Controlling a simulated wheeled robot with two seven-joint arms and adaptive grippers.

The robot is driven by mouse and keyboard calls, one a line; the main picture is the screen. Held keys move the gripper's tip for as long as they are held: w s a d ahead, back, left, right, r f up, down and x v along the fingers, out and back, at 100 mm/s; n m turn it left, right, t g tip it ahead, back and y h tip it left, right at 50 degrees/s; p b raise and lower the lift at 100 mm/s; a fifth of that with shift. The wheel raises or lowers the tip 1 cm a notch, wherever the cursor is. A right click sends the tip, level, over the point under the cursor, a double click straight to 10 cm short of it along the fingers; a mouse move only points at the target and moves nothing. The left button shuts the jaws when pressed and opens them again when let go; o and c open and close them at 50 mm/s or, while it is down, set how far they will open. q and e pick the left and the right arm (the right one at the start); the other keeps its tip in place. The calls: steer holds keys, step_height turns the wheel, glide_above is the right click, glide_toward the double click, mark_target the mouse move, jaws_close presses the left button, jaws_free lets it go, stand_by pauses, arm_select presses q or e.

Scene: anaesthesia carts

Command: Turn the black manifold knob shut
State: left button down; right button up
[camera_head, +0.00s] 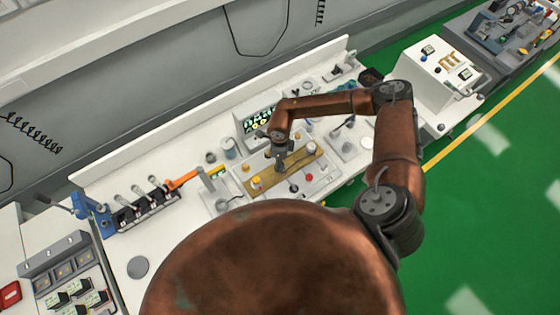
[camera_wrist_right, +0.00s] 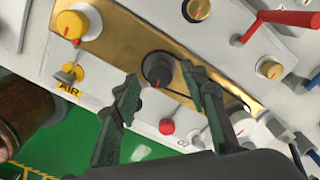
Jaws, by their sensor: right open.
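The black manifold knob (camera_wrist_right: 158,68) is round with a thin red-orange mark on its face. It sits on a brass strip (camera_wrist_right: 120,38) in the right wrist view. My right gripper (camera_wrist_right: 160,84) is open, with one dark green finger on each side of the knob. A gap shows on the left; whether the right finger touches it I cannot tell. In the head view my right gripper (camera_head: 281,150) hangs over the brass strip (camera_head: 268,176) and the knob is not clearly visible there. My left gripper is not in view.
A yellow knob (camera_wrist_right: 72,24), a smaller yellow AIR knob (camera_wrist_right: 72,73), a red knob (camera_wrist_right: 167,127) and a brass-coloured knob (camera_wrist_right: 270,68) surround the black one. A red lever (camera_wrist_right: 285,18) is at upper right. Green floor (camera_head: 480,170) lies open right of the benches.

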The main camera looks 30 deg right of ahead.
steer(key=shift+f, duration=0.5)
jaws_close()
